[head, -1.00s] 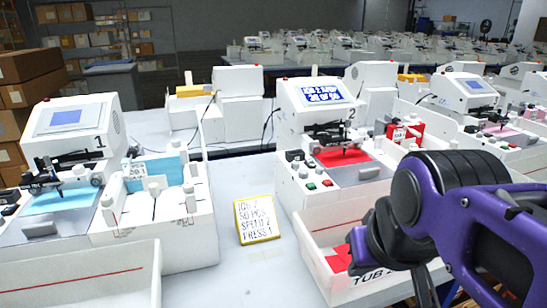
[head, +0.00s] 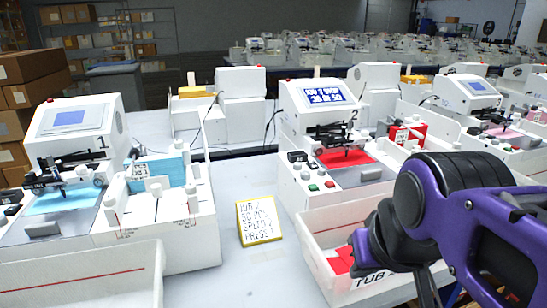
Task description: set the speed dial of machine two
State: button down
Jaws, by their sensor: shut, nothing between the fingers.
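Machine two (head: 306,124) is the white plotter marked 2, with a blue-and-white text screen (head: 324,95) and a red sheet (head: 346,158) on its bed. My gripper (head: 428,288) hangs at the bottom right, over the tub's right part, below and right of the panel. It is shut and empty; its tips are hard to make out.
A yellow-edged card (head: 259,221) on the table reads about job 7, speed 2, press 1. A white tub (head: 325,222) holding red pieces stands before machine two. Machine one (head: 84,120) stands left. Bare table (head: 243,182) lies between the machines.

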aim_at(321, 172)
jog(key=i+l+u, duration=0.25)
jog(key=l, duration=0.35)
jog(key=l+u, duration=0.25)
jog(key=l, duration=0.3)
jog(key=k+u, duration=0.15)
jog(key=i+z, duration=0.15)
jog(key=k, duration=0.05)
